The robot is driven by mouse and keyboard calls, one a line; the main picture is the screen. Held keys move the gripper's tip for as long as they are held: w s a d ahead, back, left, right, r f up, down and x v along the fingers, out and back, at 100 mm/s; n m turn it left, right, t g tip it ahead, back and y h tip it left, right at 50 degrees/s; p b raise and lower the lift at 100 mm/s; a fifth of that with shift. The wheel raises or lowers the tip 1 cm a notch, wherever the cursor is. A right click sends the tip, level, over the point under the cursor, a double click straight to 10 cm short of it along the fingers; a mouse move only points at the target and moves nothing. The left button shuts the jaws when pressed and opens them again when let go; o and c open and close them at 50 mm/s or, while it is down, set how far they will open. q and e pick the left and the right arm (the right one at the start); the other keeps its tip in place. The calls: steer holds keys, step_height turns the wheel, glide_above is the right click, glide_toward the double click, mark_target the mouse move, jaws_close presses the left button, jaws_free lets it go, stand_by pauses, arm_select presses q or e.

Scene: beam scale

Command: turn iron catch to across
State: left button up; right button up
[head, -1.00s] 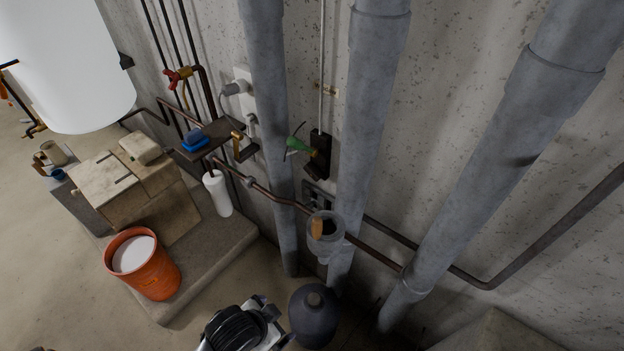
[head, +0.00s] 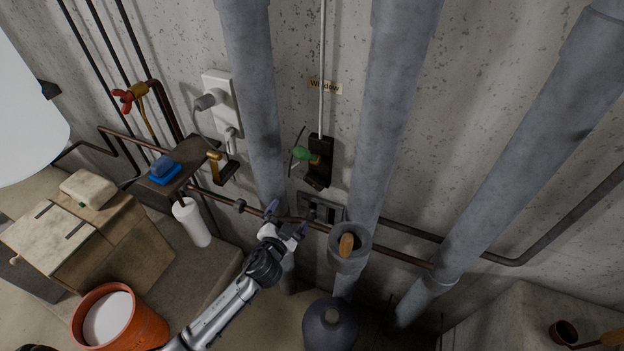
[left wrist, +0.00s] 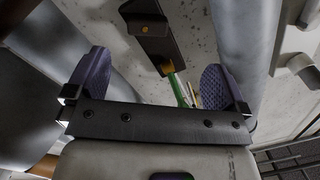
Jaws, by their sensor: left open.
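A dark iron fitting (head: 319,162) is fixed to the wall at the foot of a thin upright rod, below a "Window" label. A green handle (head: 303,153) with a brass-coloured neck sticks out from it to the left. I cannot tell which part is the iron catch. My left gripper (head: 287,219) is open and empty, below the fitting, in front of the wall pipe. In the left wrist view the fitting (left wrist: 150,32) is at the top, and the green handle (left wrist: 178,90) shows beyond and between the spread purple fingers. My right gripper is out of view.
Thick grey pipes (head: 393,110) stand on both sides of the fitting. A grey slotted plate (head: 322,207) and a thin copper pipe (head: 390,255) are below it. A shelf (head: 190,160) with a blue object is at left. An orange bucket (head: 120,322) stands lower left.

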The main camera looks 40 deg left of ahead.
mark_target(314, 184)
arm_select(q)
steer(key=shift+t+h, duration=0.6)
steer(key=shift+t, duration=0.1)
steer(key=x, duration=0.4)
steer(key=d+x, duration=0.1)
steer(key=x, duration=0.3)
steer(key=d+r+p+x, duration=0.1)
steer(key=x, duration=0.3)
steer(key=shift+w, duration=0.4)
steer(key=shift+x, duration=0.8)
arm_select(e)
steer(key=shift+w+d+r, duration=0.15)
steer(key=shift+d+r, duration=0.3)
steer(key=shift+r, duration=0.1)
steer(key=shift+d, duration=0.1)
arm_select(q)
steer(key=shift+c, duration=0.6)
steer(key=c, duration=0.8)
